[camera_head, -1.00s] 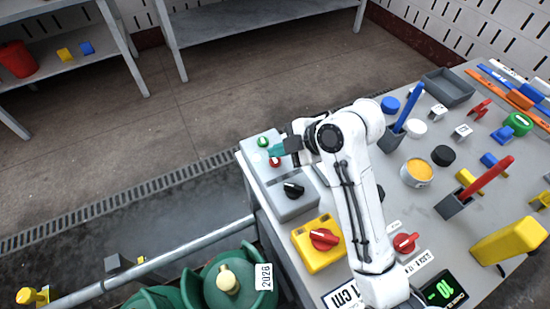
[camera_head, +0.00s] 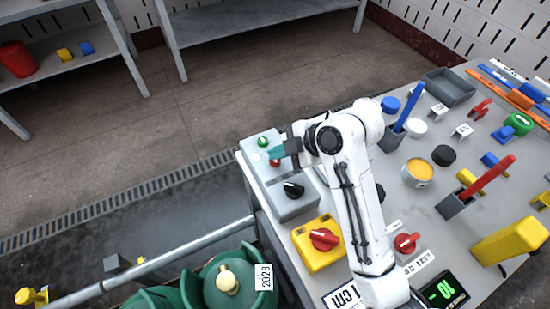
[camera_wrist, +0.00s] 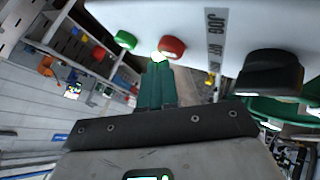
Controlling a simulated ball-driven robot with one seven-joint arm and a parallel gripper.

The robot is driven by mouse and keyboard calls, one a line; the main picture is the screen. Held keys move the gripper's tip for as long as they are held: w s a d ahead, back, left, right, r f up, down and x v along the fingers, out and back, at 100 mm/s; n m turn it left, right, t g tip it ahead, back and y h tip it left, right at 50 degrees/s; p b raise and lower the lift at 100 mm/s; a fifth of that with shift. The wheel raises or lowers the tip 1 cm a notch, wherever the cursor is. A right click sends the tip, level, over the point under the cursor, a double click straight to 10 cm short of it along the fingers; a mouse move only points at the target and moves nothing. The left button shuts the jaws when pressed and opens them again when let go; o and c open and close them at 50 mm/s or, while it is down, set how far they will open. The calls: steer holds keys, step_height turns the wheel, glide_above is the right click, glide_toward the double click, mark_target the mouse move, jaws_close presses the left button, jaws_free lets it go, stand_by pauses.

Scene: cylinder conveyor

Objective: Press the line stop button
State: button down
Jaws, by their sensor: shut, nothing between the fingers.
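A grey control box (camera_head: 291,207) at the table's left end carries a green button (camera_head: 263,142), a red button (camera_head: 275,163) and a black knob (camera_head: 293,190). In the wrist view the green button (camera_wrist: 126,39), red button (camera_wrist: 172,47) and black knob (camera_wrist: 270,75) show close up. I read no stop label on either button. My gripper (camera_head: 270,154) is shut and empty over the box, its teal fingers partly covering the red button. In the wrist view its fingertips (camera_wrist: 160,62) are just beside the red button; I cannot tell whether they touch it.
A yellow box (camera_head: 318,257) with a red knob stands in front of the control box. Another red knob (camera_head: 406,243), blue and red sticks in holders, a yellow-filled tin (camera_head: 418,172) and a grey tray (camera_head: 447,87) are on the table. Open floor lies beyond the box.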

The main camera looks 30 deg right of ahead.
mark_target(279, 162)
steer(key=shift+f, duration=0.5)
stand_by(0.6)
steer(key=shift+r, duration=0.1)
steer(key=shift+r+p, duration=0.55)
steer(key=shift+r, duration=0.3)
steer(key=shift+r, duration=0.1)
steer(key=shift+r+p, duration=2.2)
steer(key=shift+r, duration=0.2)
